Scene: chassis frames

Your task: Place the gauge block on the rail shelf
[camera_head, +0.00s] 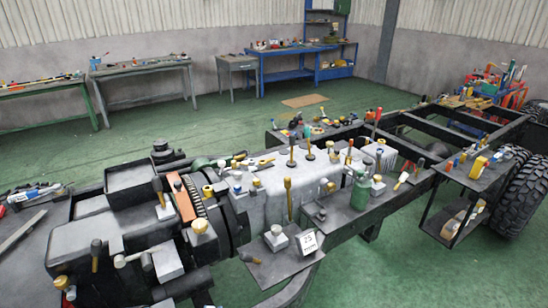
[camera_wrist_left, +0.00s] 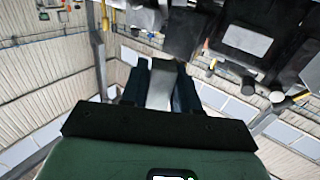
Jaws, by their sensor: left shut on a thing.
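In the left wrist view my left gripper (camera_wrist_left: 160,68) is shut on a pale grey block-like piece (camera_wrist_left: 159,90), which looks like the gauge block. The piece sits between the two dark blue fingers, and part of it is hidden by them. Neither gripper shows in the head view, and my right gripper is not in view. A dark two-level shelf (camera_head: 437,222) hangs at the right of the chassis rail and looks like the rail shelf. Tools and small parts crowd its top, and yellowish pieces lie on its lower level.
A dark plate (camera_head: 268,272) at the near rail holds a pale block and a white card marked 25 (camera_head: 307,241). The engine (camera_head: 283,195) is crowded with upright tools. A large tyre (camera_head: 520,196) stands right of the shelf. Green floor (camera_head: 385,262) is clear in front.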

